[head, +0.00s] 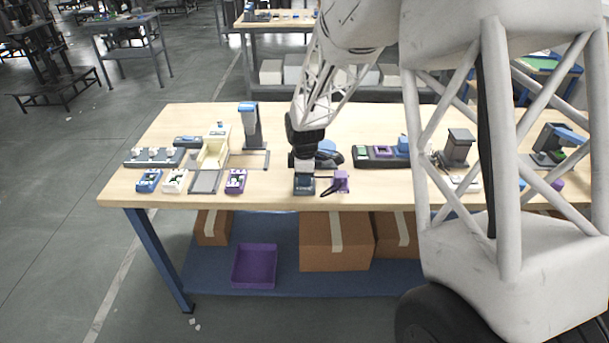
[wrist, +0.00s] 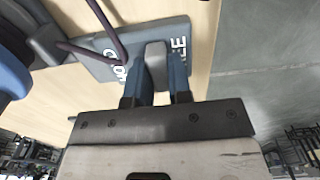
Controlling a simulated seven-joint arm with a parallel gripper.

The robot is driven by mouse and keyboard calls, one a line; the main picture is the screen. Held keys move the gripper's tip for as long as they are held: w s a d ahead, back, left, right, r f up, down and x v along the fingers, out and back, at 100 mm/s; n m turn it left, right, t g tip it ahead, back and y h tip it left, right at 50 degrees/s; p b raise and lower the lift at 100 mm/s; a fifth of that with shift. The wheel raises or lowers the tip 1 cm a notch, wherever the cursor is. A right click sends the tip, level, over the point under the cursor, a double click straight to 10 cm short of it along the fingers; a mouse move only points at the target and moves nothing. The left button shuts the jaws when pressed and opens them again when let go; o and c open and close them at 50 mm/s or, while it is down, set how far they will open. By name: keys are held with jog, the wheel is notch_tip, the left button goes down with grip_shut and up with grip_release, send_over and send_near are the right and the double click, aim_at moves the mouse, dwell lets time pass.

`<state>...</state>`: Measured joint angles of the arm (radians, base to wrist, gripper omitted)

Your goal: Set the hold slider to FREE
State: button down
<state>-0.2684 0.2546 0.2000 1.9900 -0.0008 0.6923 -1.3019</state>
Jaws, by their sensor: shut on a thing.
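The hold slider is a small grey knob (wrist: 155,52) on a dark grey plate (wrist: 92,66) with white lettering. In the wrist view the knob stands between the partly covered words HOLD and FREE. My gripper (wrist: 156,80) is shut on the knob, with one blue finger on each side. Which end of its travel the knob is at cannot be told. In the head view my gripper (head: 304,168) is right over the plate (head: 303,187) near the table's front edge; the knob is hidden there.
A purple device (head: 340,182) with a cable is close on the right of the plate. The table (head: 270,196) has bare wood left of it. Small blue, white and purple devices (head: 235,181) sit farther left. A blue-topped post (head: 250,125) stands behind on the left.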

jog(key=shift+s, duration=0.2)
jog(key=c, duration=1)
grip_release()
jog(key=shift+c, duration=0.2)
jog(key=shift+r, duration=0.2)
jog(key=shift+r, duration=3.7)
jog(key=shift+r, duration=0.1)
